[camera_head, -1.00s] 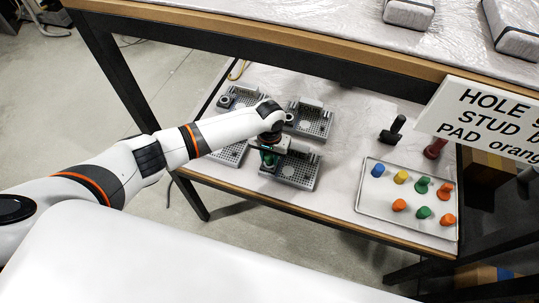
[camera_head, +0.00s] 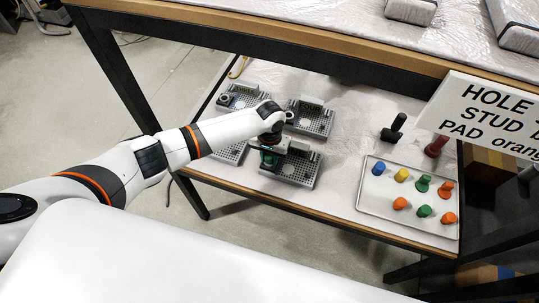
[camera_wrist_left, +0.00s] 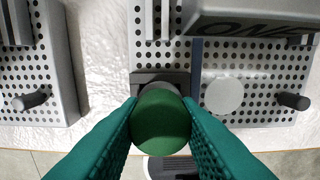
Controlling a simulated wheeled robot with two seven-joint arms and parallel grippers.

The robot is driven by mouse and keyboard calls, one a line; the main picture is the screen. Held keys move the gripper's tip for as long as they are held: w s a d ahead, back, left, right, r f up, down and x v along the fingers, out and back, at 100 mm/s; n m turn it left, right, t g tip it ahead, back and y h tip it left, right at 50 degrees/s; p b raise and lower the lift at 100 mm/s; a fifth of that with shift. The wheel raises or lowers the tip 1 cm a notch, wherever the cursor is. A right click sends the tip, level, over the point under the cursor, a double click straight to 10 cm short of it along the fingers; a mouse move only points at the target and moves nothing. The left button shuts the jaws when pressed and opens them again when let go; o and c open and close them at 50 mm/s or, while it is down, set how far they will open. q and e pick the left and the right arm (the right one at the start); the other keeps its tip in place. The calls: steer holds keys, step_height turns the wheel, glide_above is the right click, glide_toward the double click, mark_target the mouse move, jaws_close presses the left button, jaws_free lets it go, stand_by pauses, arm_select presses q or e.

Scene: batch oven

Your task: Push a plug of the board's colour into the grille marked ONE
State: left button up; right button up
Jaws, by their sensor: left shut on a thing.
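My left gripper (camera_wrist_left: 160,130) is shut on a green plug (camera_wrist_left: 160,120), whose rounded end faces the wrist camera. The plug overlaps the dark square socket (camera_wrist_left: 148,78) on the grille marked ONE (camera_wrist_left: 250,75); I cannot tell how deep it sits. In the head view my left gripper (camera_head: 268,158) is at the near grille (camera_head: 300,172), partly hiding it. The sign board (camera_head: 492,112) at the right shows HOLE, STUD and PAD orange, with its right side cut off. My right gripper is not in view.
Other grilles (camera_head: 311,120) stand close by. A tray (camera_head: 372,208) holds blue, yellow, green and orange plugs. A black-handled tool (camera_head: 393,130) and a red piece (camera_head: 436,146) stand behind it. The upper shelf edge (camera_head: 300,43) runs above the lower shelf.

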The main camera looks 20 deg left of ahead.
arm_select(q)
steer(key=shift+f, duration=0.1)
steer(key=o, duration=1)
steer(key=shift+s, duration=0.1)
steer(key=shift+f, duration=0.1)
